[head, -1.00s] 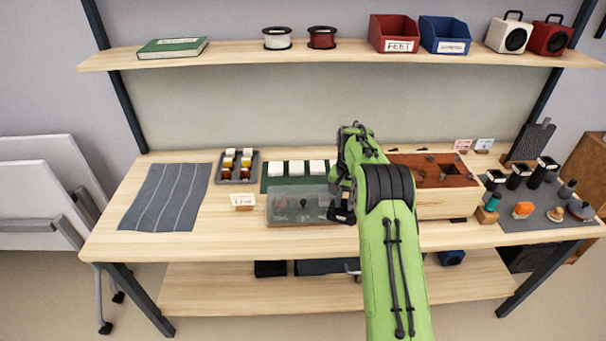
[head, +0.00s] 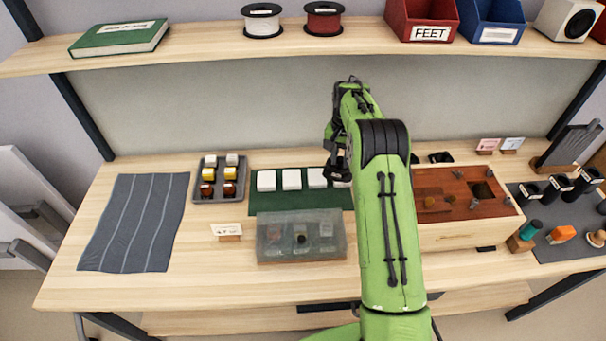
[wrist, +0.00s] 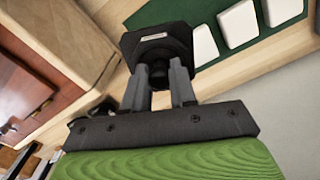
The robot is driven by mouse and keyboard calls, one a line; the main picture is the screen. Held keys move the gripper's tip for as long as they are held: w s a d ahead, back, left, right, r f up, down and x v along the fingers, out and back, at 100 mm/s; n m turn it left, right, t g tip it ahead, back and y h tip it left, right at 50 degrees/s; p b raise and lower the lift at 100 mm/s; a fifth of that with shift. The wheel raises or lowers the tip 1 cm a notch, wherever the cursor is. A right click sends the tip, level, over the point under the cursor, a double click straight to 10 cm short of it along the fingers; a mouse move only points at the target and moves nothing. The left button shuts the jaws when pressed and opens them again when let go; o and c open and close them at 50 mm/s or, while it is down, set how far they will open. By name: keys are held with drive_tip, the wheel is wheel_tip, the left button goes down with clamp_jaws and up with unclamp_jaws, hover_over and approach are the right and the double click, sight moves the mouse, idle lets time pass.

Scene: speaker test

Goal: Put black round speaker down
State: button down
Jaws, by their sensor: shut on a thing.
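My gripper (head: 338,160) is at the back of the table, over the right end of the green mat (head: 300,203). In the wrist view my gripper (wrist: 162,72) is shut on a black thing, taken to be the black round speaker (wrist: 150,36). Its upper part looks squarish with a small pale label, and a round neck sits between the fingers. It is beside the green mat and its white tiles (wrist: 239,24), near the wooden box (wrist: 55,50). I cannot tell whether it touches the table.
A clear lidded case (head: 300,250) stands before the mat. The wooden box with a red-brown top (head: 465,235) is to the right. A grey tray of small jars (head: 197,195) and a striped cloth (head: 130,225) lie left. A shelf (head: 200,52) runs above.

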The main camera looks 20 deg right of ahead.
drive_tip(key=f, duration=0.5)
drive_tip(key=f+b, duration=0.1)
drive_tip(key=f, duration=0.4)
drive_tip(key=shift+s, duration=0.2)
drive_tip(key=c, duration=0.9)
unclamp_jaws()
wheel_tip(320, 180, up, 12)
drive_tip(key=shift+r+p, duration=0.25)
drive_tip(key=shift+p, duration=0.45)
drive_tip(key=s+a+r+n+t, duration=0.15)
drive_tip(key=s+a+r, duration=0.25)
drive_tip(key=s+r, duration=0.4)
drive_tip(key=s+a+r+n+t, duration=0.15)
drive_tip(key=s+a+r, duration=0.35)
drive_tip(key=r, duration=0.6)
drive_tip(key=s+a+n+t, duration=0.1)
drive_tip(key=s, duration=0.6)
drive_tip(key=s+a+f+n, duration=0.1)
drive_tip(key=s, duration=0.7)
drive_tip(key=s+a+n+t, duration=0.1)
drive_tip(key=s+n, duration=0.1)
drive_tip(key=s, duration=0.6)
drive_tip(key=shift+s+a+f+t, duration=0.15)
drive_tip(key=shift+a+f+t, duration=0.15)
drive_tip(key=shift+f, duration=0.1)
